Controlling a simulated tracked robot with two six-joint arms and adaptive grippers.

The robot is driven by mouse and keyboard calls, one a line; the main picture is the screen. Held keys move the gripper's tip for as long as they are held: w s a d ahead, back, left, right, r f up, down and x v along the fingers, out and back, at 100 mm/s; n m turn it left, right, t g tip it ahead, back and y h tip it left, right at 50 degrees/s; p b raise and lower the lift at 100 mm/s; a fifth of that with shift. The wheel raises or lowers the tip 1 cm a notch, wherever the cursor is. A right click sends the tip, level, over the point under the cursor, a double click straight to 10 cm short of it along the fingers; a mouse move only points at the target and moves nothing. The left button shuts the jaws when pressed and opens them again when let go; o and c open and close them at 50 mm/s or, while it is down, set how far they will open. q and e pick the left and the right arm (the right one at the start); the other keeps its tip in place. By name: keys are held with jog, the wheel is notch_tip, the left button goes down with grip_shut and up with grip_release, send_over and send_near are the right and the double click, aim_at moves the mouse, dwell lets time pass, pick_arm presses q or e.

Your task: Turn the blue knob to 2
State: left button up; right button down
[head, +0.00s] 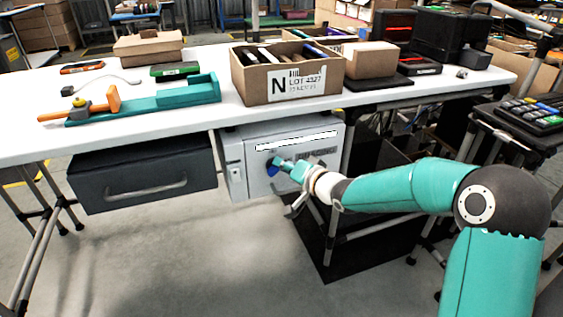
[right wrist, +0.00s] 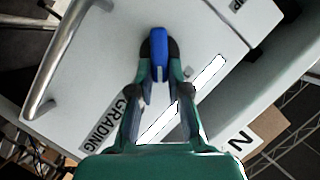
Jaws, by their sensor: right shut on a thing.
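The blue knob (head: 271,169) is on the front of a pale grey cabinet (head: 237,184) under the white table. My right gripper (head: 278,164) reaches it from the right and is shut on it. In the right wrist view the blue knob (right wrist: 158,46) sits between the two fingertips (right wrist: 158,66), its grip lying nearly along the gripper. I cannot read any numbers around the knob, so its setting cannot be told. My left gripper is in neither view.
A dark drawer (head: 140,172) with a bar handle hangs left of the cabinet. The white table (head: 200,115) above holds a carton (head: 240,85) marked N, a teal fixture (head: 150,105) and tools. A dark open shelf (head: 350,235) stands right of the cabinet.

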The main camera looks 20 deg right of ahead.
jog(key=shift+d+m+y+p, duration=0.3)
jog(key=shift+m+y+p, duration=0.1)
jog(key=shift+m+p, duration=0.35)
jog(key=shift+d+f+m+t+y+p, duration=0.1)
jog(key=shift+f+m+t+y+p, duration=0.25)
jog(key=shift+m, duration=0.4)
jog(key=shift+f+m+t, duration=0.25)
jog(key=shift+m+t, duration=0.2)
jog(key=shift+m, duration=0.25)
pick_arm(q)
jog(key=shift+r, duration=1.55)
pick_arm(e)
jog(key=shift+d+f+m+t+y, duration=0.1)
jog(key=shift+f+m+t+y, duration=0.1)
jog(key=shift+m, duration=0.35)
jog(key=shift+f+m+t+y, duration=0.1)
jog(key=shift+m+t+y, duration=0.1)
jog(key=shift+m, duration=0.35)
jog(key=c, duration=1.1)
grip_release()
jog(key=shift+s, duration=0.1)
